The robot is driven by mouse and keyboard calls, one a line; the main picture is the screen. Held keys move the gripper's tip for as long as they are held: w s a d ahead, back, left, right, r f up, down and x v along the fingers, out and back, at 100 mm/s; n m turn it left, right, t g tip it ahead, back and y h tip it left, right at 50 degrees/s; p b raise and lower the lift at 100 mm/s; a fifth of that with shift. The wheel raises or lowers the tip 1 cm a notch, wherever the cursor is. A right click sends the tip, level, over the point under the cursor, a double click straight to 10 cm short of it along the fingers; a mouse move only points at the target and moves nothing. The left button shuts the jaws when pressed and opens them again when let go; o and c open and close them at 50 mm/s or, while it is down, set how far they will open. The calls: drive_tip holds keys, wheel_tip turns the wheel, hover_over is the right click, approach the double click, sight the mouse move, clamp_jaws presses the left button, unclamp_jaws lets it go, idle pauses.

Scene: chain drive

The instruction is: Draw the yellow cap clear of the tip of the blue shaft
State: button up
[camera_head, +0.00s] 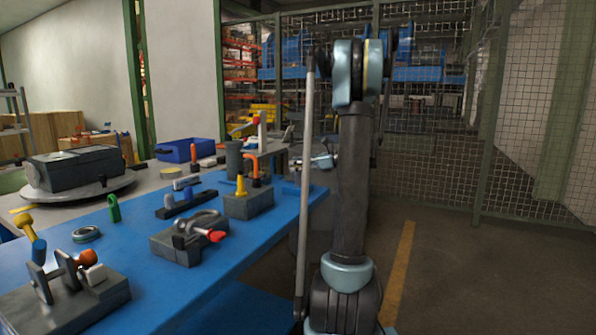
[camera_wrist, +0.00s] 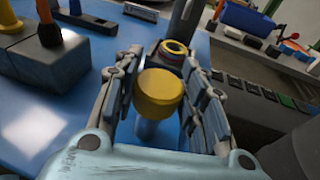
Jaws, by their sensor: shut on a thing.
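In the wrist view the yellow cap (camera_wrist: 160,90) is round and sits between the two jaws of my gripper (camera_wrist: 163,72). The jaws are shut on its sides. A blue shaft (camera_wrist: 150,129) shows just below the cap, on the near side. The cap hides where the two meet, so I cannot tell whether any gap lies between them. In the head view my arm stands at the right end of the blue table, and the held cap cannot be made out there.
Beyond the cap is a yellow-and-red ring (camera_wrist: 174,47). A dark grey cylinder (camera_head: 233,158) and a blue bin (camera_head: 186,151) stand farther back. Open floor lies right of my arm.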

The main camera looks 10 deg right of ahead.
drive_tip(key=shift+r, duration=2.85)
